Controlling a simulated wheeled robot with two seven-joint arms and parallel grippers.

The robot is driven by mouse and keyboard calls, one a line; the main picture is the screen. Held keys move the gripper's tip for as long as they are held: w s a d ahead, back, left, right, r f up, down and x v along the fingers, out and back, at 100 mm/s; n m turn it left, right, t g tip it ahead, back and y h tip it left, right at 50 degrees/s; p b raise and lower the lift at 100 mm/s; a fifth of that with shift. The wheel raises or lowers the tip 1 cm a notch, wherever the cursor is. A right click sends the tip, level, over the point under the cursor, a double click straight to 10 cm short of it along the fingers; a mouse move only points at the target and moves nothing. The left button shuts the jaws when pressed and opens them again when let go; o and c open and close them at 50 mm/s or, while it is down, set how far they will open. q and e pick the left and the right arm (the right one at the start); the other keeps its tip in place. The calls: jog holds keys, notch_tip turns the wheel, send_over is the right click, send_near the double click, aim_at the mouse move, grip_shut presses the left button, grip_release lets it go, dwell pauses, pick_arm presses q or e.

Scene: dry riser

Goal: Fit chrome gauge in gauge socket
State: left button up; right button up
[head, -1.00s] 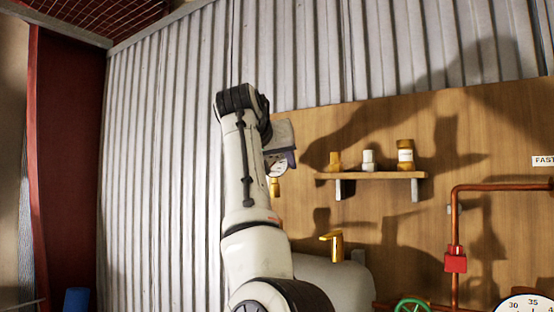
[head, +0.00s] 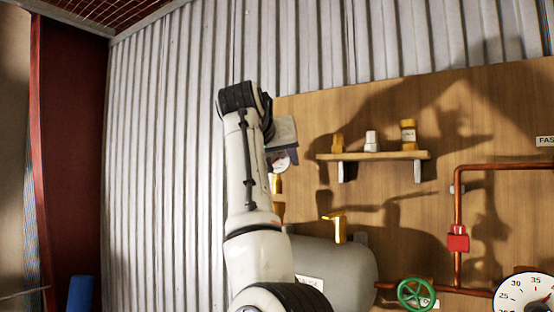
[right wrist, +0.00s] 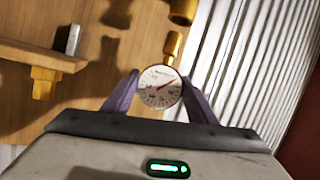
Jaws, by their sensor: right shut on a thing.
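The chrome gauge (right wrist: 160,87), with a round white dial and a red needle, sits between the purple fingers of my right gripper (right wrist: 160,92) in the right wrist view. In the head view the gauge (head: 281,162) shows its dial just below my right gripper (head: 283,150), partly behind my forearm. A brass fitting (right wrist: 172,46) shows right beyond the gauge in the wrist view; I cannot tell whether they touch. Brass also shows below the dial in the head view (head: 277,187). I cannot identify the gauge socket for certain. My left gripper is not in view.
A wooden shelf (head: 385,156) with small containers is on the board (head: 470,125), right of the gripper. Below are a grey tank (head: 345,268), a brass tap-like piece (head: 338,226), copper pipes (head: 458,210), a green valve wheel (head: 416,293) and a large dial (head: 525,296). Corrugated wall (head: 165,170) stands left.

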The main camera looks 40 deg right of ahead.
aim_at(277, 175)
jog(key=shift+f+b, duration=1.05)
jog(key=shift+f, duration=0.6)
jog(key=o, duration=1.3)
jog(key=shift+f, duration=0.1)
jog(key=shift+b+v, duration=0.9)
jog(key=shift+v, duration=4.3)
